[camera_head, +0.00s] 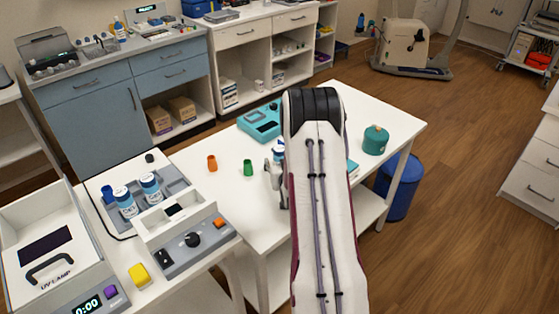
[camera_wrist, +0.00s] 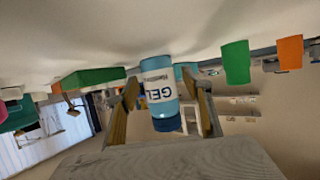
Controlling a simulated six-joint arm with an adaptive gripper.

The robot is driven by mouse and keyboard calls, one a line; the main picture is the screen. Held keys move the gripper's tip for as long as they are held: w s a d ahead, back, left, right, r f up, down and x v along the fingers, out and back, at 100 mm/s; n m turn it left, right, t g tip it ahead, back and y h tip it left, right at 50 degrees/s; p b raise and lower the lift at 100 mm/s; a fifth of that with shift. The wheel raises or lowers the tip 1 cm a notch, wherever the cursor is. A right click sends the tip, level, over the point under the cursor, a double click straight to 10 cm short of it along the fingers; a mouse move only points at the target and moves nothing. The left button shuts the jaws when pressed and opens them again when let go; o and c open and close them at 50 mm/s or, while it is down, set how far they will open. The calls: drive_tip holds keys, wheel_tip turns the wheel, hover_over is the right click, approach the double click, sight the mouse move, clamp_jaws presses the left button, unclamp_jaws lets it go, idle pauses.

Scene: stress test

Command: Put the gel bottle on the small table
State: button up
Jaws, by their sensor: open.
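The gel bottle (camera_wrist: 159,94), blue and white with a "GEL" label, shows upside down in the wrist view, which is itself inverted. It stands on the white table (camera_wrist: 150,25). My gripper (camera_wrist: 160,88) is open, with one finger on each side of the bottle; I cannot tell whether either touches it. In the head view a small blue-and-white part of the bottle (camera_head: 279,148) shows beside my arm, which hides the rest. My gripper (camera_head: 274,174) is partly hidden there too. The white table (camera_head: 225,203) has a lower shelf.
An orange cup (camera_head: 212,163) and a green cup (camera_head: 248,168) stand left of my gripper. A left bench holds a UV lamp box (camera_head: 45,245) and two blue-and-white bottles (camera_head: 125,203).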

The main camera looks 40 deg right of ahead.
sight(279, 151)
idle(0.4)
drive_tip(key=c, duration=1.4)
drive_tip(key=shift+r, duration=0.25)
drive_tip(key=shift+r, duration=4.8)
drive_tip(key=shift+s+a+f, duration=0.35)
drive_tip(key=shift+a+f, duration=0.15)
drive_tip(key=shift+f, duration=0.1)
drive_tip(key=w+a+r+n+y, duration=0.1)
drive_tip(key=a+r+n+y, duration=0.1)
drive_tip(key=a, duration=0.9)
drive_tip(key=w+a+r+n+t+y, duration=0.1)
drive_tip(key=a+r, duration=0.4)
drive_tip(key=a, duration=0.6)
drive_tip(key=w+a+r+n+t+y, duration=0.1)
drive_tip(key=a+r+n+y, duration=0.2)
drive_tip(key=a, duration=0.8)
drive_tip(key=shift+a+r+y, duration=0.25)
drive_tip(key=shift+r+y, duration=0.1)
drive_tip(key=shift+y, duration=0.25)
